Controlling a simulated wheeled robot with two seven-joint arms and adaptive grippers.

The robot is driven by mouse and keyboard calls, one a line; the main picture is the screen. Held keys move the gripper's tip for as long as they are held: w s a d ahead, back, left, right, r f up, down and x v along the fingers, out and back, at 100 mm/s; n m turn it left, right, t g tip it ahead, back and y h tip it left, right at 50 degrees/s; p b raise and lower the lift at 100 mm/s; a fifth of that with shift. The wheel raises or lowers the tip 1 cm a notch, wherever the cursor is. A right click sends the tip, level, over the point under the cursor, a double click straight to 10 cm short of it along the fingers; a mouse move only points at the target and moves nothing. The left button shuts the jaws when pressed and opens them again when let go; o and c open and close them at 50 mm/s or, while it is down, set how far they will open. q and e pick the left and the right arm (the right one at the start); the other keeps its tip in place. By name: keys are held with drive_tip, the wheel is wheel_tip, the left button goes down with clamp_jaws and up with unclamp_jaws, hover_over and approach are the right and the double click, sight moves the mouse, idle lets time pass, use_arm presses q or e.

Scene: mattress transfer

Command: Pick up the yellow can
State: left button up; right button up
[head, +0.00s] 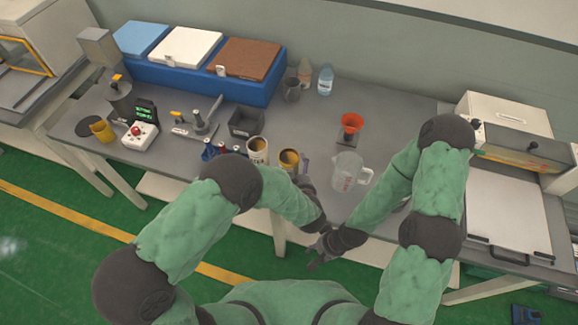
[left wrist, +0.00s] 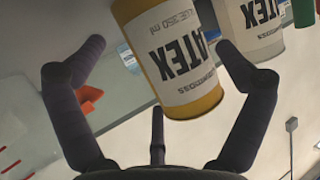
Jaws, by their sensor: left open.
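The yellow can (head: 289,160) stands on the grey workbench beside a white can (head: 257,150). In the left wrist view the yellow can (left wrist: 172,60) appears upside down, with a white "LATEX" label and yellow at its rim. My left gripper (head: 304,178) is open, just to the right and near side of the yellow can. In the left wrist view its fingers frame the can, one on each side, and do not hold it. The white can (left wrist: 248,28) is close to one fingertip. My right gripper (head: 318,256) hangs low at the bench's near side, its fingers small and dark.
A clear measuring jug (head: 347,172) and an orange funnel (head: 351,125) stand to the right. Bottles (head: 325,80) stand at the back wall.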

sight(293, 160)
use_arm(q)
drive_tip(key=x, duration=0.2)
drive_tip(key=shift+w+a+f, duration=0.1)
drive_tip(key=shift+w+f, duration=0.1)
drive_tip(key=shift+w, duration=0.25)
drive_tip(key=c, duration=1.2)
drive_tip(key=shift+r, duration=0.1)
drive_tip(key=shift+r, duration=0.2)
drive_tip(key=shift+r+p, duration=0.3)
drive_tip(key=shift+r, duration=1)
drive_tip(key=shift+s+r, duration=0.15)
drive_tip(key=shift+r, duration=0.2)
drive_tip(key=s+r, duration=0.1)
drive_tip(key=r, duration=0.1)
drive_tip(key=s+a+r+p, duration=0.1)
drive_tip(key=s, duration=0.1)
drive_tip(key=s+r+p, duration=0.1)
drive_tip(key=r, duration=0.1)
drive_tip(key=shift+s+a+r, duration=0.3)
drive_tip(key=shift+s+a+r+p, duration=0.25)
drive_tip(key=shift+s+a+r, duration=0.3)
drive_tip(key=shift+s, duration=0.8)
drive_tip(key=shift+s+a+r+p, duration=0.35)
drive_tip(key=shift+s+r, duration=0.3)
drive_tip(key=shift+s, duration=0.7)
drive_tip(key=shift+s+a+r+p, duration=0.2)
drive_tip(key=shift+s+a+r, duration=0.35)
drive_tip(key=shift+s, duration=0.8)
